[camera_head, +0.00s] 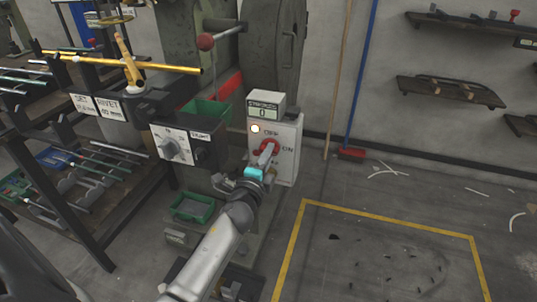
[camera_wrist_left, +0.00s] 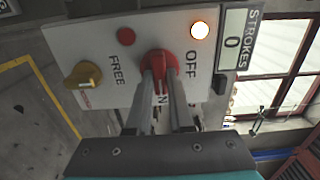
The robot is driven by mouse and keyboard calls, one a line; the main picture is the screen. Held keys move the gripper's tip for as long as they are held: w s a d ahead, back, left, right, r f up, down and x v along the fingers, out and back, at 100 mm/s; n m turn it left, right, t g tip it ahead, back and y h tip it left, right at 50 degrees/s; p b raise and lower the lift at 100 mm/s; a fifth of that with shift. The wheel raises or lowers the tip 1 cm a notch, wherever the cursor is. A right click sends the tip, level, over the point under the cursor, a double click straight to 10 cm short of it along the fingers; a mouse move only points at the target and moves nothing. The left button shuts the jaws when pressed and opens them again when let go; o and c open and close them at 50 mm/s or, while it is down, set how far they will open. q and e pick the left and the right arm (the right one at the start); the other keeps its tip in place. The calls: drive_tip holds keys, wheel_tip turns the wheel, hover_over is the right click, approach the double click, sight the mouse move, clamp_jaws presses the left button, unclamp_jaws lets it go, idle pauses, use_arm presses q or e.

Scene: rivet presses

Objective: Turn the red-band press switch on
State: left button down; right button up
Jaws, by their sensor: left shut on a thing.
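The switch box (camera_head: 289,165) is a pale panel on the press (camera_head: 270,50), which shows a red strip (camera_head: 228,86) low on its body. The red rotary switch (camera_head: 267,146) has OFF and ON printed beside it. My left gripper (camera_head: 266,158) is shut on the red switch. In the left wrist view the two fingers (camera_wrist_left: 166,82) clasp the red switch knob (camera_wrist_left: 157,60) and partly cover the lettering below it; I cannot tell exactly where the pointer stands. A lamp (camera_wrist_left: 200,30) near OFF is lit. The strokes counter (camera_wrist_left: 233,42) reads 0. My right gripper is out of view.
A second panel (camera_head: 177,145) with a grey knob stands just left of the switch box. Racks with rods (camera_head: 100,165) fill the left. Yellow-taped floor (camera_head: 380,255) at right is mostly free.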

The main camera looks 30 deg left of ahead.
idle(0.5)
use_arm(q)
drive_tip(key=c, duration=0.8)
unclamp_jaws()
drive_tip(key=shift+s, duration=0.1)
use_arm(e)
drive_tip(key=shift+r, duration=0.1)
use_arm(q)
drive_tip(key=p+v, duration=0.1)
drive_tip(key=v, duration=1.4)
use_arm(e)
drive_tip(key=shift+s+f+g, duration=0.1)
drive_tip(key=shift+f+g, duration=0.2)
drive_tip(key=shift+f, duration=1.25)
use_arm(q)
drive_tip(key=shift+d, duration=0.15)
